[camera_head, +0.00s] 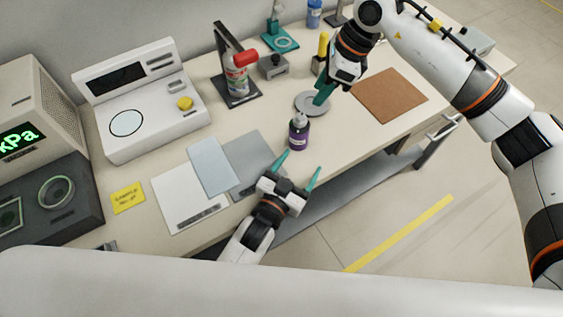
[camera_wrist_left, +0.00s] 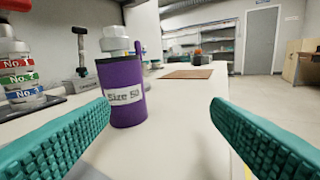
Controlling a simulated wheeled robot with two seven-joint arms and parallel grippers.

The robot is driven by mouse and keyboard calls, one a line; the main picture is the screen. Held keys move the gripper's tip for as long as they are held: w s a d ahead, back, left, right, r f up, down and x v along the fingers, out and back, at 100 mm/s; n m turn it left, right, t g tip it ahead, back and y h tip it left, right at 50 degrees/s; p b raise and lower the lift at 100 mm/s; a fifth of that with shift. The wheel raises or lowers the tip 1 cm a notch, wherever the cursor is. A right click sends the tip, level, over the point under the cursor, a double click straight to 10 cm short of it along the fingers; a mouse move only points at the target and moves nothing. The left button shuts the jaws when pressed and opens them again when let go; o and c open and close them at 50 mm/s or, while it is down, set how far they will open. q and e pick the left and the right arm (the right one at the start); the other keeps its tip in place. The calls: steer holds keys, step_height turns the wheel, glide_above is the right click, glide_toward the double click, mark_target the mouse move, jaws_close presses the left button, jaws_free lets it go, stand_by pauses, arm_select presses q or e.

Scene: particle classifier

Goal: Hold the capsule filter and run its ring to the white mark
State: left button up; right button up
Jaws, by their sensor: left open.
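A purple cylinder with a pale top, which looks like the capsule filter (camera_head: 298,133), stands upright on the bench near its front edge. In the left wrist view the purple cylinder (camera_wrist_left: 120,80) has a "Size 50" label and a small purple tab at its upper right; I cannot make out a white mark. My left gripper (camera_head: 299,168) is open and empty in front of it. The cylinder appears beyond the fingers, nearer the left one, not touching. My right gripper (camera_head: 322,97) is over a grey round disc (camera_head: 309,105); its fingers look close together, and I cannot tell what they hold.
A stand (camera_head: 240,97) holds a red-capped item with coloured labels. A white instrument (camera_head: 155,125) and a display unit (camera_head: 30,120) stand left. Grey sheets (camera_head: 250,150) lie left of the cylinder, a brown mat (camera_head: 391,95) right. The bench front edge is close to my left gripper.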

mark_target(302, 128)
arm_select(q)
steer(key=a, duration=0.1)
steer(key=a+n, duration=0.1)
steer(key=a+y, duration=0.1)
steer(key=shift+a+r+n+t, duration=0.25)
steer(key=shift+r+n+t, duration=0.05)
steer(key=shift+n+t, duration=0.1)
steer(key=shift+w+a, duration=0.2)
steer(key=shift+w, duration=0.05)
steer(key=x, duration=1.1)
steer(key=shift+w, duration=0.35)
steer(key=shift+c, duration=0.5)
steer(key=c, duration=1.5)
steer(key=shift+o, duration=0.2)
